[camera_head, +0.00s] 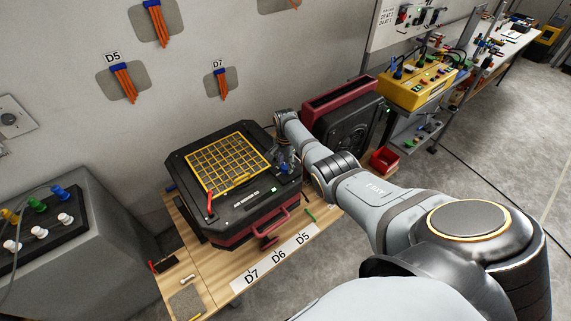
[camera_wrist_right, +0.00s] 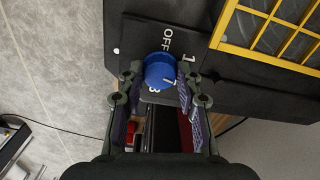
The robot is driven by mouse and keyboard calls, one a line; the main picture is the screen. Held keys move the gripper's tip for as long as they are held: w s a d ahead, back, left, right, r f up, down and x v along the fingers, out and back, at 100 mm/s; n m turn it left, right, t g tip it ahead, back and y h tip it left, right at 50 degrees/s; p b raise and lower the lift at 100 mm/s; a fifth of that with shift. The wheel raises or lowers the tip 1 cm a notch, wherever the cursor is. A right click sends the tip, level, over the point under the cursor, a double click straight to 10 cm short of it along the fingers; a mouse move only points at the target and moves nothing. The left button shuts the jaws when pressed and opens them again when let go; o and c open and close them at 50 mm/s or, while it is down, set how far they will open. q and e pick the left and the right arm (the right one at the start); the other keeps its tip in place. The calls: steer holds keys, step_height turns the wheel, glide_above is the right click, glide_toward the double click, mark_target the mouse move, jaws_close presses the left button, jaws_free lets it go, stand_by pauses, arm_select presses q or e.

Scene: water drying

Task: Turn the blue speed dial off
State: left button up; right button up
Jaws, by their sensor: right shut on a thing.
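The blue speed dial (camera_wrist_right: 158,71) sits on the black face of the drying machine (camera_head: 190,160), with white marks "OFF", "1" and "3" printed around it. A white mark on the dial's top lies toward its lower right side, away from "OFF"; exactly which setting it points at is hard to tell. My right gripper (camera_wrist_right: 159,76) has its two fingers on either side of the dial and is shut on it. In the head view my right gripper (camera_head: 286,163) reaches down at the machine's right corner, and the dial is largely hidden there. My left gripper is not in view.
A yellow grille (camera_head: 228,165) covers the machine's top, and a red handle (camera_head: 270,228) sticks out in front. The wooden table (camera_head: 215,280) carries labels "D7", "D6", "D5". A dark red and black case (camera_head: 340,115) stands close behind my right arm, with a red bin (camera_head: 384,160) beside it.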

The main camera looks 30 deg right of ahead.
steer(key=n, duration=0.5)
steer(key=shift+n, duration=0.3)
steer(key=n, duration=1)
steer(key=shift+n, duration=2.7)
steer(key=o, duration=1.2)
steer(key=shift+c, duration=0.2)
steer(key=shift+d+r, duration=0.1)
steer(key=shift+r, duration=0.05)
